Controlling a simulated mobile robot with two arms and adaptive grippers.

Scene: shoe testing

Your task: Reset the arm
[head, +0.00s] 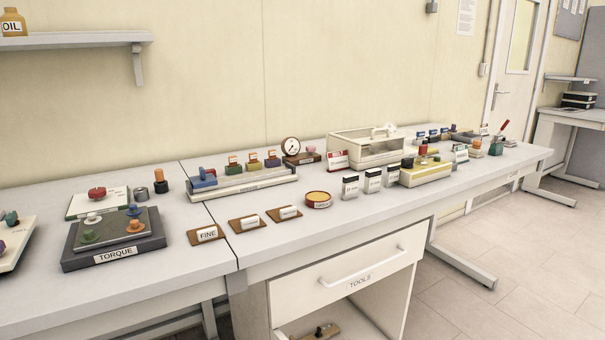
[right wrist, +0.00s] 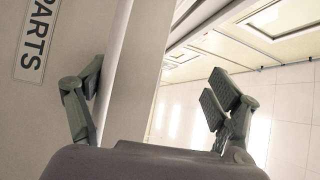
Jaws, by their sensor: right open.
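My right gripper (right wrist: 152,88) shows in the right wrist view with its two grey fingers spread wide and nothing between them. Its left finger is close to a pale panel (right wrist: 60,110) with a PARTS label (right wrist: 36,38); I cannot tell whether they touch. A pale vertical edge or bar (right wrist: 133,85) runs behind the gap between the fingers. Neither of my arms shows in the head view, and my left gripper is in no view.
In the head view a long white bench (head: 260,240) carries a TORQUE board (head: 160,243), several small blocks, a dial gauge (head: 291,146) and a clear-lidded box (head: 370,150).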

